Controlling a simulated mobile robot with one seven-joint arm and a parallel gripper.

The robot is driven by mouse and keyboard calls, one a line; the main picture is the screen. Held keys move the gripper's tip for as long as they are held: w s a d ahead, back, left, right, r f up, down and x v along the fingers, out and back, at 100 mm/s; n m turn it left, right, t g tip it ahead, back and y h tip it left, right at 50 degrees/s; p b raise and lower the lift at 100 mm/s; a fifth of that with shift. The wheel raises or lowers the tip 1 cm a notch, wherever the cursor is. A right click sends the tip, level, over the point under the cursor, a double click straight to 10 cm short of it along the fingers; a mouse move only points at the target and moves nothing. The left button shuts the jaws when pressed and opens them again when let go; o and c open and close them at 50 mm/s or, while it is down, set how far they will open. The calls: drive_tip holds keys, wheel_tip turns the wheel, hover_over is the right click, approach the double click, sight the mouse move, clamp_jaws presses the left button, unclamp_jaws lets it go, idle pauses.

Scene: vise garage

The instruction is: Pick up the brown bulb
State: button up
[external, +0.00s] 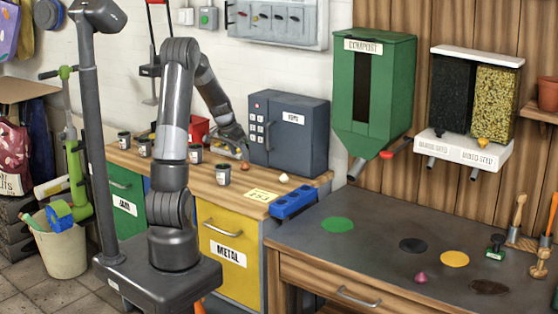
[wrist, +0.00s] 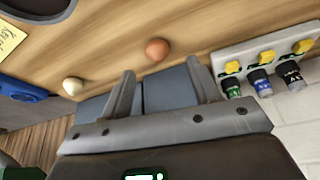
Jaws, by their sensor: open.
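The brown bulb (external: 246,166) is a small reddish-brown round thing on the wooden workbench top, in front of the grey safe. In the wrist view the brown bulb (wrist: 157,49) lies just beyond the fingertips, between their lines. My gripper (external: 240,150) is above and close to it. In the wrist view my gripper (wrist: 159,72) is open, with nothing between its fingers. A cream-white bulb (external: 284,177) lies to the right on the same bench; it shows left of the fingers in the wrist view (wrist: 73,86).
The grey keypad safe (external: 290,135) stands right behind the brown bulb. A pale strip (wrist: 265,65) with yellow-topped items is at right in the wrist view.

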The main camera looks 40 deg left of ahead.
sight(244, 163)
drive_tip(key=x, duration=0.5)
drive_tip(key=shift+s+d+f, duration=0.1)
drive_tip(key=shift+d+f, duration=0.05)
drive_tip(key=c, duration=1.1)
